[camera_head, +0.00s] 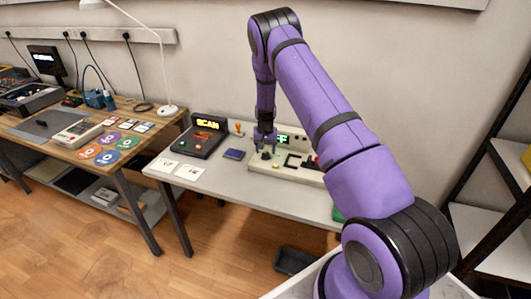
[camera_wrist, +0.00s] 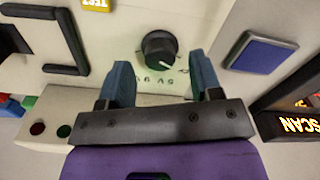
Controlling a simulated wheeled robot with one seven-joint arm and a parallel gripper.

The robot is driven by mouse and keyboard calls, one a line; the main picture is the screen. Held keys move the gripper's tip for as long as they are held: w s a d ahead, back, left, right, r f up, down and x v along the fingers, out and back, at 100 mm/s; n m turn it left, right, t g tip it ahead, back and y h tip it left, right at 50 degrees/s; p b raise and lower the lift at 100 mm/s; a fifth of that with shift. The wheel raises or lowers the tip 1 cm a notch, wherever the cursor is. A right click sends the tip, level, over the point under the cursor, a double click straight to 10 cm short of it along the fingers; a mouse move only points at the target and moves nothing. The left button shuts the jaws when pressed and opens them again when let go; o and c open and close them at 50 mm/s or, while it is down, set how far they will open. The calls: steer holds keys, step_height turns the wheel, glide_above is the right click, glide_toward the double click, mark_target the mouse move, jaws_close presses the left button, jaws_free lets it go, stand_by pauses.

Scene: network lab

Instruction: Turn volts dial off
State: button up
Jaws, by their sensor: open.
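The dial (camera_wrist: 160,48) is a round black knob with a light pointer line, on a pale panel (camera_wrist: 130,78). Small markings beside it appear upside down in the wrist view and are hard to read. My gripper (camera_wrist: 160,62) is open, with one blue-grey finger to each side of the knob and a visible gap on both sides. In the head view my gripper (camera_head: 265,142) points down over the left part of the panel (camera_head: 290,174). A green-lit display (camera_head: 283,139) behind it is partly hidden and shows "FF".
A black bar handle (camera_wrist: 62,70) and a yellow button (camera_wrist: 96,5) are on the panel. A blue pad (camera_head: 234,155) and a black device with a SCAN display (camera_head: 207,124) stand left. White cards (camera_head: 176,168) lie on the table (camera_head: 225,183); a wooden desk (camera_head: 150,125) is further left.

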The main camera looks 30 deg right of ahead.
step_height(320, 180, up, 9)
stand_by(0.3)
stand_by(0.5)
step_height(320, 180, up, 18)
steer(key=n+t, duration=0.1)
glide_above(265, 153)
steer(key=s+a, duration=0.5)
steer(key=a, duration=0.1)
steer(key=s+a+r+n+t, duration=0.15)
steer(key=s+a+r, duration=0.35)
steer(key=s+r, duration=0.6)
steer(key=s+a+r+n+t, duration=0.1)
steer(key=s+a+r, duration=0.1)
steer(key=s+r, duration=0.4)
steer(key=s+a+r+n, duration=0.1)
steer(key=s+a+r, duration=0.2)
steer(key=s, duration=0.5)
steer(key=s+a+n+t, duration=0.1)
steer(key=s+a+n, duration=0.1)
steer(key=s, duration=1.3)
steer(key=shift+t, duration=0.35)
steer(key=shift+a, duration=0.1)
